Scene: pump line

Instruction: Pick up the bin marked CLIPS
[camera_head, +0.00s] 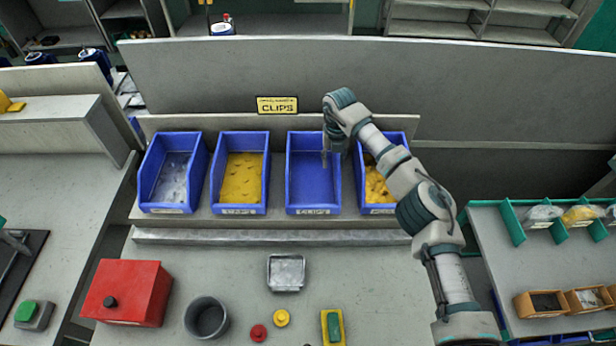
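Several blue bins stand in a row on a raised shelf. The third from the left (313,178) looks empty inside, and its front label (313,211) seems to read CLIPS. A yellow sign (277,105) marked CLIPS is on the panel above, left of this bin. My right gripper (333,158) points down at the back right of the third bin, by its right wall. Its fingers are small and partly hidden, so I cannot tell whether they are apart or touch the wall. My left gripper is not in view.
A yellow-filled bin (240,178) stands left of the third bin; another (376,187) stands right, partly behind my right arm. A bin with grey contents (172,180) is far left. In front are a red box (127,292), a dark cup (207,318) and a metal tray (286,272).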

